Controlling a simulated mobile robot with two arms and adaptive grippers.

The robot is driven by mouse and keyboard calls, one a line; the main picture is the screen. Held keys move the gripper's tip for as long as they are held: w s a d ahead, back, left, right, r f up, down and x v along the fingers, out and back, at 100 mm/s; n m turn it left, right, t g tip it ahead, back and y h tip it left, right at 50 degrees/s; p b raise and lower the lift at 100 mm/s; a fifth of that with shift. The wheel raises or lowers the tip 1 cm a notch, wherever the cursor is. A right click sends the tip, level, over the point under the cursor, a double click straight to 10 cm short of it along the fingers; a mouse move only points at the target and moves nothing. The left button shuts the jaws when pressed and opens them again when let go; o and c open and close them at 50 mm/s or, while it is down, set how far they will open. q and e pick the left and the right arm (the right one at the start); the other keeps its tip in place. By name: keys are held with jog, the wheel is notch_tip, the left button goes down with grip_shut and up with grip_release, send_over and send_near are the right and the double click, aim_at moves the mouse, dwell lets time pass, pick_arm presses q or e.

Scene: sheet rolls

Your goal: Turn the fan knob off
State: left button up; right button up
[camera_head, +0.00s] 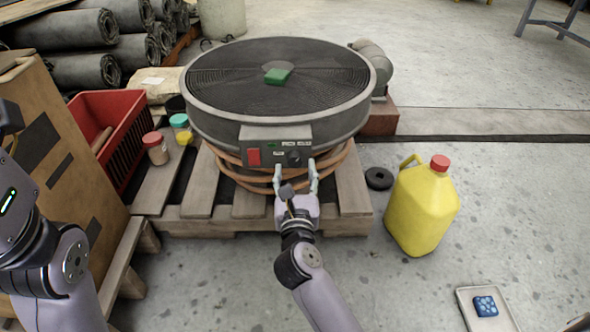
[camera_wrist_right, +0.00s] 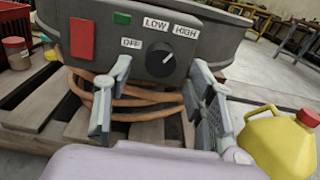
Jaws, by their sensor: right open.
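The round grey drum fan (camera_head: 280,90) lies flat on a wooden pallet, its grille facing up. Its control box (camera_head: 262,148) is on the front, with a red switch (camera_wrist_right: 82,38) and labels OFF, LOW and HIGH. The black fan knob (camera_wrist_right: 160,59) is at the right of the box. Its white mark points up and right, toward HIGH. My right gripper (camera_head: 296,170) is open and empty just in front of the knob. In the right wrist view its fingers (camera_wrist_right: 150,88) stand apart, below and either side of the knob. My left arm shows at the left edge, its gripper out of view.
Orange hose (camera_wrist_right: 135,100) coils under the fan. A yellow jug (camera_head: 422,205) and a black ring (camera_head: 379,178) stand right of the pallet (camera_head: 200,190). A red crate (camera_head: 112,108), jars and a cardboard box (camera_head: 70,150) are at left. The floor at right is mostly clear.

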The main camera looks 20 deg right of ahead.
aim_at(295, 159)
jog(key=shift+x, duration=1.3)
jog(key=shift+c, duration=0.2)
jog(key=c, duration=1.1)
